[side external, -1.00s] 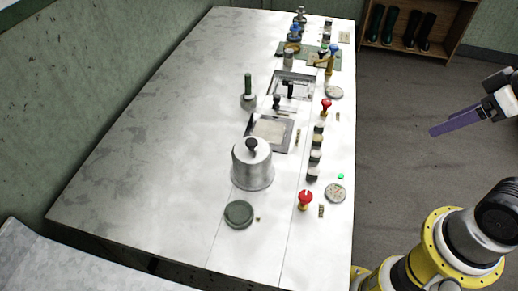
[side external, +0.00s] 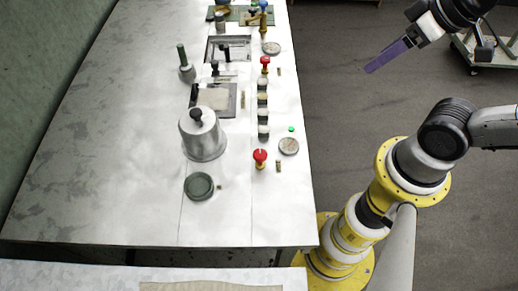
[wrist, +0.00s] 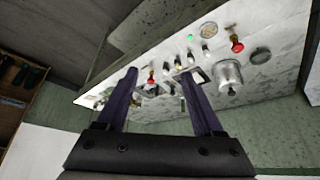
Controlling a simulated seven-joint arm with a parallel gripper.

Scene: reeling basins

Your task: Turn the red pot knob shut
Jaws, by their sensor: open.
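Two red knobs stand upright on the pale worktop. The nearer red knob (side external: 260,157) is to the right of a lidded metal pot (side external: 203,138); in the wrist view it is at upper right (wrist: 237,44), with the pot (wrist: 228,75) below it. The farther red knob (side external: 265,65) stands near the worktop's right edge and shows between my fingers in the wrist view (wrist: 151,77). Which way each is turned cannot be told. My gripper (side external: 369,69) has purple fingers, open and empty, held off the worktop's right side, apart from both knobs. Its fingers also fill the wrist view's middle (wrist: 158,73).
Several small dark-topped jars (side external: 263,115) line up between the red knobs. A round dial (side external: 289,146) and a green dish (side external: 199,186) flank the nearer knob. A tall green-handled item (side external: 185,65) stands farther back. The worktop's left side is clear.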

